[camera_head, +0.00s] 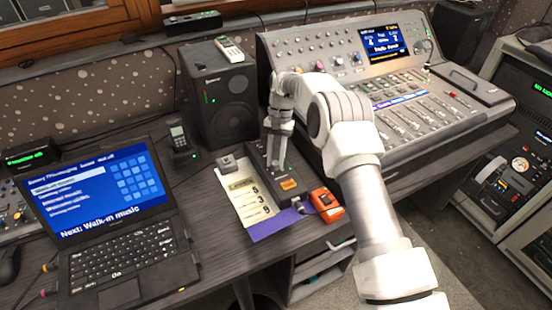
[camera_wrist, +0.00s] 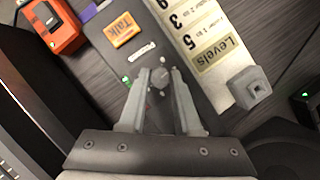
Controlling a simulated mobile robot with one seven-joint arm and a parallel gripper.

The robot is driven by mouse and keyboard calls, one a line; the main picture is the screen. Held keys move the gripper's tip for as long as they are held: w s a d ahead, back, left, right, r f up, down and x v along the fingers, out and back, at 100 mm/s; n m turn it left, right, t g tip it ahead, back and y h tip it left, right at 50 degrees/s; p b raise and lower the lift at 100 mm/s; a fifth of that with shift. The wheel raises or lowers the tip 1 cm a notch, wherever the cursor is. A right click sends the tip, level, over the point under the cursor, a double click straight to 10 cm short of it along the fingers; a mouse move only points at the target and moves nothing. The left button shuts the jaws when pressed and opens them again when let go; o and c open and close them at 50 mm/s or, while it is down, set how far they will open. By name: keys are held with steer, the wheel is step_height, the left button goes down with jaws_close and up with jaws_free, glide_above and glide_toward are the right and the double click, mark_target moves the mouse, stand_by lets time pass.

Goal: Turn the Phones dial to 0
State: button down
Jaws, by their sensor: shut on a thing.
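The small dark box (camera_head: 259,170) on the desk bears an orange Talk button (camera_head: 289,184). In the wrist view the box (camera_wrist: 107,58) shows its round grey dial (camera_wrist: 160,78), with a small white label (camera_wrist: 142,50) beside it that is too blurred to read. My gripper (camera_wrist: 160,74) is shut on the dial, one fingertip on each side. In the head view my gripper (camera_head: 278,150) reaches down onto the box from above and hides the dial. The dial's pointer and setting cannot be made out.
A Levels card (camera_head: 250,195) lies left of the box, with a small grey block (camera_head: 227,163) at its top. An orange device (camera_head: 327,205) stands to the right. A speaker (camera_head: 217,95), laptop (camera_head: 105,215) and large mixing console (camera_head: 400,90) surround the spot.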

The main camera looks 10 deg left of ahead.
mark_target(276, 162)
steer(key=n+h, duration=0.1)
steer(key=n, duration=0.3)
steer(key=shift+a+h, duration=0.1)
steer(key=shift+h, duration=0.3)
steer(key=shift+n+t+h, duration=0.4)
steer(key=shift+n+h, duration=0.2)
steer(key=shift+n, duration=1.3)
steer(key=c, duration=0.6)
jaws_free()
steer(key=shift+a, duration=0.1)
steer(key=r, duration=0.4)
steer(key=shift+d+r, duration=0.25)
steer(key=shift+r, duration=0.05)
steer(key=s+d+r, duration=0.1)
steer(key=d+r, duration=0.5)
steer(key=d, duration=0.5)
steer(key=shift+r, duration=0.2)
